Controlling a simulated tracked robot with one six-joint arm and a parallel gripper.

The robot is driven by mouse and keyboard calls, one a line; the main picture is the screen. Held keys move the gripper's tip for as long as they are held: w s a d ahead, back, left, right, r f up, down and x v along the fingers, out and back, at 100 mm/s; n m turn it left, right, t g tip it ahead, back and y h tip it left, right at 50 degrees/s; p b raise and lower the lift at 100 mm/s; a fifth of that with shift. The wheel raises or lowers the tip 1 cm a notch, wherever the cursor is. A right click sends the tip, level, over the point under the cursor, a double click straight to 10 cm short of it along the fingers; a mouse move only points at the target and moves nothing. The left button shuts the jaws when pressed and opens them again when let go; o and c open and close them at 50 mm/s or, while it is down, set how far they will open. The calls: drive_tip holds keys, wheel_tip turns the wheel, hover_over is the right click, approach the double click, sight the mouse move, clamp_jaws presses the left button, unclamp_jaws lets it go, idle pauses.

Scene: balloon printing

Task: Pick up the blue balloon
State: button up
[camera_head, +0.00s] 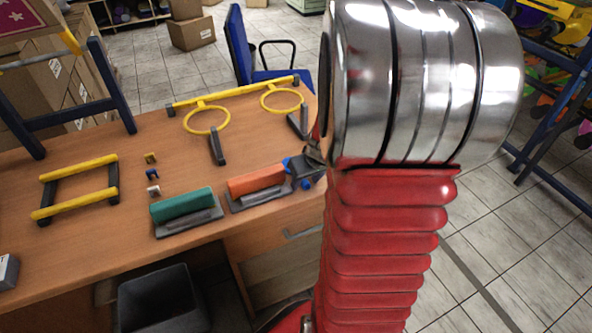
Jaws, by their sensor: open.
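The small blue balloon (152,175) lies on the wooden table, between a yellow one (150,158) behind it and a white one (153,190) in front of it. My gripper (297,174) is dark with blue parts at its fingers. It is open and shows at the left edge of my arm, beside the orange block's right end. It is well to the right of the blue balloon and apart from it. Part of the gripper is hidden behind my arm, and I see nothing held in it.
A green block (182,203) and an orange block (257,181) on grey bases stand between the balloons and my gripper. A yellow-barred frame (76,190) is to the left. Yellow rings (206,121) stand at the back. A black bin (160,300) is below the table (110,235).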

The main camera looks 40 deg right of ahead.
drive_tip(key=shift+c, duration=0.4)
drive_tip(key=c, duration=0.8)
